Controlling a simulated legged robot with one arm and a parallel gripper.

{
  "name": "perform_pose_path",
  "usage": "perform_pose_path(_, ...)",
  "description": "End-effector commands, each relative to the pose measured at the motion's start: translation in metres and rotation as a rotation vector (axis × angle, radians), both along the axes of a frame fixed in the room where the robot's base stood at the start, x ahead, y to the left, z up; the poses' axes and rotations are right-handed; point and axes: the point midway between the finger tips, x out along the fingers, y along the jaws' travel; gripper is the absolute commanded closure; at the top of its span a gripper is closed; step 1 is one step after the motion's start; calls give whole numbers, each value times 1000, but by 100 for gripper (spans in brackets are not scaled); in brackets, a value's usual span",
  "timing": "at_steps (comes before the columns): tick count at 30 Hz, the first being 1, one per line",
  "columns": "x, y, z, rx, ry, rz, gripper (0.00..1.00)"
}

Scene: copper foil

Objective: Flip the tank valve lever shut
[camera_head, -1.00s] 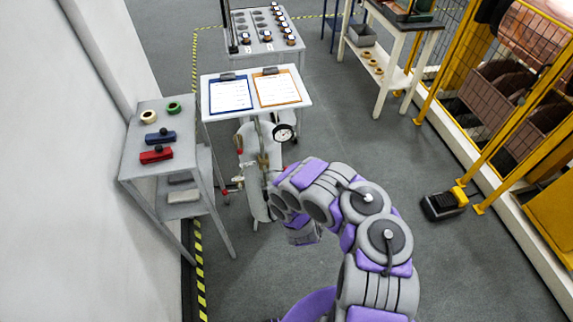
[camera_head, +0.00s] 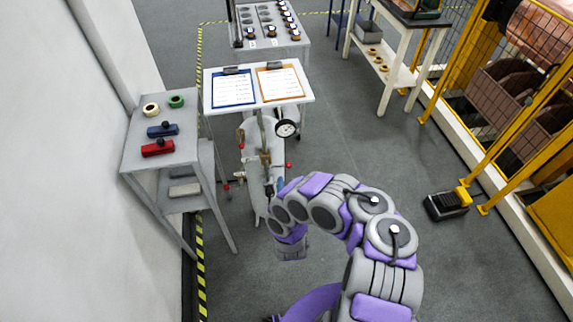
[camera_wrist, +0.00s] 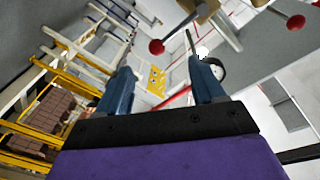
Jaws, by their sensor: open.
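The tank stand (camera_head: 251,205) is a pale upright with brass valve fittings (camera_head: 265,158) and a round dial gauge (camera_head: 287,128). Red ball knobs show right (camera_head: 288,165) and left (camera_head: 226,187) of it. In the wrist view, red balls on stems show at upper left (camera_wrist: 156,47) and upper right (camera_wrist: 296,21), with brass at the top (camera_wrist: 207,11) and the gauge (camera_wrist: 215,68) behind the right finger. My gripper (camera_wrist: 165,82) is open, its blue fingers apart. A red bar (camera_wrist: 174,97) shows between them; I cannot tell whether it is the lever or how far off it is.
A white stand with two clipboards (camera_head: 208,105) rises behind the tank. A grey side table (camera_head: 138,158) stands left by the wall. A foot pedal (camera_head: 447,205) and yellow fence (camera_head: 432,90) are right. The floor between is clear.

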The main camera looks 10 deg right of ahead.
Motion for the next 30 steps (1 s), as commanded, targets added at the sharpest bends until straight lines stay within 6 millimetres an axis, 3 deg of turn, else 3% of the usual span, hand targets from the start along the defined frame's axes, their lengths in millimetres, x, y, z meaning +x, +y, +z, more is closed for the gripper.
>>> perform_pose_path(9, 64, -10, -1, -1, -6, -2, 32)
perform_pose_path(15, 96, -15, -2, -1, -2, -1, 32)
perform_pose_path(21, 115, -17, -1, 0, 1, -2, 32)
perform_pose_path(30, 119, -17, 0, -2, 2, 1, 32)
